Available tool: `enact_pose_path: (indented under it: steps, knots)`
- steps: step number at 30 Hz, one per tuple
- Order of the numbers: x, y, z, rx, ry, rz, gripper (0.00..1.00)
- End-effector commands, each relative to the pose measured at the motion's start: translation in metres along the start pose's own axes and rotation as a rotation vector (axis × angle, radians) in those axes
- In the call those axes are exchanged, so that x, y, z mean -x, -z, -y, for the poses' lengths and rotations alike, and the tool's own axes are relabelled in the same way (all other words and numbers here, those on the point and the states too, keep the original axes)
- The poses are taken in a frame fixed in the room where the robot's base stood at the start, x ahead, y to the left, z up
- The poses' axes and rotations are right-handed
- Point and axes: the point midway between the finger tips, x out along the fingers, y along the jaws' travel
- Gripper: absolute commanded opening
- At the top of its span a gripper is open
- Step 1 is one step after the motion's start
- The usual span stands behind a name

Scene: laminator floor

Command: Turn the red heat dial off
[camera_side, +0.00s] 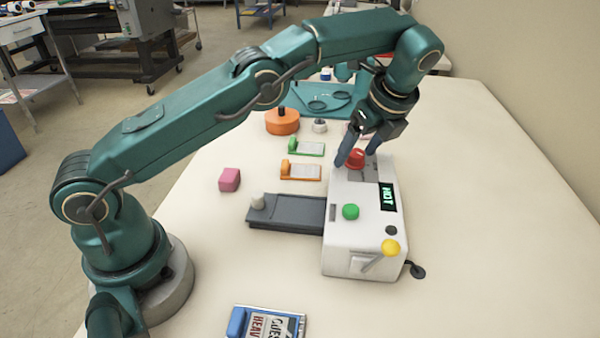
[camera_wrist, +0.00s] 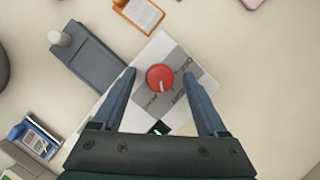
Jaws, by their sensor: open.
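The red heat dial (camera_side: 355,157) sits on top of the white laminator (camera_side: 350,243), toward its far end. The laminator's display reads "HOT". My gripper (camera_side: 356,160) is over the dial with its fingers pointing down. In the wrist view the red dial (camera_wrist: 160,77) lies between the two open fingers of my gripper (camera_wrist: 160,78), with a gap on each side. A pale pointer mark shows on the dial, and dark lettering on the grey plate (camera_wrist: 187,72) around it is too small to read. The wrist view does not show the fingers touching the dial.
A green button (camera_side: 350,212), a yellow-knobbed lever (camera_side: 390,248) and a dark knob are on the laminator. A grey feed tray (camera_side: 285,212) extends left. A pink block (camera_side: 229,180), orange and green card holders and an orange round container (camera_side: 282,121) stand nearby. The right tabletop is clear.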

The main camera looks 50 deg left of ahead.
Motion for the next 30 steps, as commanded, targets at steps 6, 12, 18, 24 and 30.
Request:
enact_pose_path:
  steps: [6, 12, 18, 24, 30]
  knots:
    - [0.000, 0.000, 0.000, -0.031, 0.011, 0.000, 0.75]
    - [0.001, 0.000, -0.001, -0.106, 0.042, 0.000, 0.75]
    - [0.000, 0.000, -0.002, -0.208, 0.085, -0.001, 0.75]
    - [0.000, 0.000, -0.003, -0.316, 0.129, -0.001, 0.75]
    - [0.015, 0.000, -0.003, -0.368, 0.158, 0.000, 0.75]
